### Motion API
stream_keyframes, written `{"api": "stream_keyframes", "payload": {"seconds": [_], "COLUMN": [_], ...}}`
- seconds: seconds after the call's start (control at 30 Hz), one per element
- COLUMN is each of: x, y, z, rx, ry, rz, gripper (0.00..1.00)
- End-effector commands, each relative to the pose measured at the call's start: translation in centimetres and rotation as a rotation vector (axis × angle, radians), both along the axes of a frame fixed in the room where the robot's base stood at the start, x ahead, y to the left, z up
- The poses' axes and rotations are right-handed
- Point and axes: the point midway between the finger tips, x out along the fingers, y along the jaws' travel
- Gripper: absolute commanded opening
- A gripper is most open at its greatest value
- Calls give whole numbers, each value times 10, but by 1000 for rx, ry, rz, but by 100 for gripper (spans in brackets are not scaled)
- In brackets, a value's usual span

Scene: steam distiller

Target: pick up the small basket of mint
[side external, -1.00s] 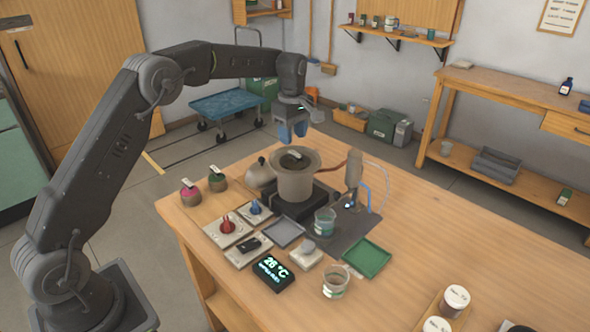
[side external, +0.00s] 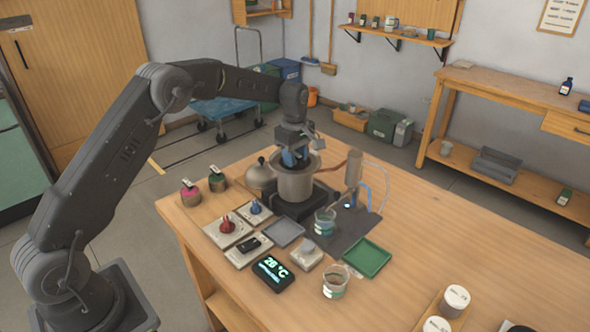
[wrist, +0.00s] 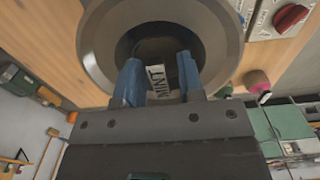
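The mint basket (wrist: 155,50) shows in the wrist view as a dark, round shape inside the wide mouth of a grey pot (wrist: 225,14). A white tag reading MINT (wrist: 157,80) faces the camera between my fingers. My gripper (side external: 294,160) points down into the pot (side external: 295,188) in the side view. In the wrist view its two blue fingers (wrist: 160,72) stand apart, one on each side of the tag. I cannot tell whether they touch the basket. The pot and gripper hide the basket in the side view.
A domed lid (side external: 261,176) sits left of the pot. Two small tagged containers, one pink (side external: 190,194) and one green (side external: 217,183), stand at the table's left edge. Knob panels, a glass beaker (side external: 325,222) and a green tray (side external: 367,257) lie in front.

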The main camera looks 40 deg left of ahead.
Motion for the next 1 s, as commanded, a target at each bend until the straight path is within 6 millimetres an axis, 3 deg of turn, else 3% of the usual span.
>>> {"api": "stream_keyframes", "payload": {"seconds": [0.37,0.77,1.0], "x": [0,0,1], "y": [0,0,0], "z": [0,3,24], "rx": [0,0,1], "ry": [0,-1,-3], "rz": [0,0,0], "gripper": [0,0,0]}}
